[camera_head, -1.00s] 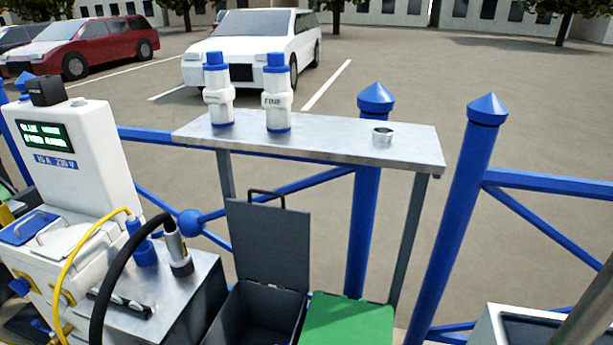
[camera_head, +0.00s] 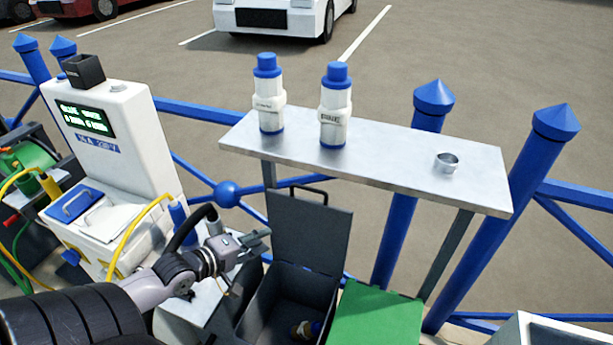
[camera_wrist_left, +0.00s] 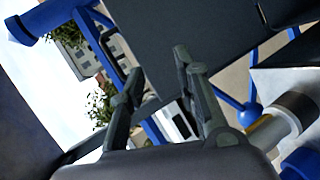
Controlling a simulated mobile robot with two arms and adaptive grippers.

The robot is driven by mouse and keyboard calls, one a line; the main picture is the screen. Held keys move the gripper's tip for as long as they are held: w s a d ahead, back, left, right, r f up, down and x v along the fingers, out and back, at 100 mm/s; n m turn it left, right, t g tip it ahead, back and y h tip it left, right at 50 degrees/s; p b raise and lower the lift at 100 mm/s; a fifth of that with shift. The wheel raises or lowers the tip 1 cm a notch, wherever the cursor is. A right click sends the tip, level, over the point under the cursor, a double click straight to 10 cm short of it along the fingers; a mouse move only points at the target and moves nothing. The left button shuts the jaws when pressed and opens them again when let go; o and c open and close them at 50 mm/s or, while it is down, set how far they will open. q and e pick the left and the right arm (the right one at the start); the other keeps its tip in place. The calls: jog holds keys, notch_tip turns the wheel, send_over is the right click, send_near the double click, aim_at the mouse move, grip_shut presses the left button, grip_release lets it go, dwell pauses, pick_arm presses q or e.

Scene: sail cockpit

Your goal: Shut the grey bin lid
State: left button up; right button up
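The grey bin lid (camera_head: 310,232) stands raised, close to upright, at the back of the open grey bin (camera_head: 262,298), with a dark loop handle (camera_head: 303,191) on its top edge. A small brownish and blue item (camera_head: 306,328) lies inside the bin. My left gripper (camera_head: 263,243) is open and empty, just left of the lid in the head view. In the left wrist view its two fingers (camera_wrist_left: 158,64) are spread, and the dark lid panel (camera_wrist_left: 190,28) fills the area beyond them. I cannot tell whether they touch. My right gripper is not in view.
A green lid (camera_head: 372,316) lies flat right of the bin. A metal shelf (camera_head: 395,160) with two white-and-blue bottles (camera_head: 335,105) and a metal ring (camera_head: 446,162) stands above and behind. A white power post (camera_head: 122,140) with yellow cables is at left. Blue railings run behind.

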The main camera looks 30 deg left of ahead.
aim_at(309, 190)
pick_arm(q)
notch_tip(309, 190, up, 8)
jog(key=w+f+n+t+h, duration=0.1)
jog(key=w+n+t, duration=0.1)
jog(key=w, duration=0.1)
jog(key=p+x, duration=0.1)
jog(key=x, duration=1.5)
jog(key=shift+w+a+f, duration=0.15)
jog(key=shift+w, duration=0.15)
grip_shut()
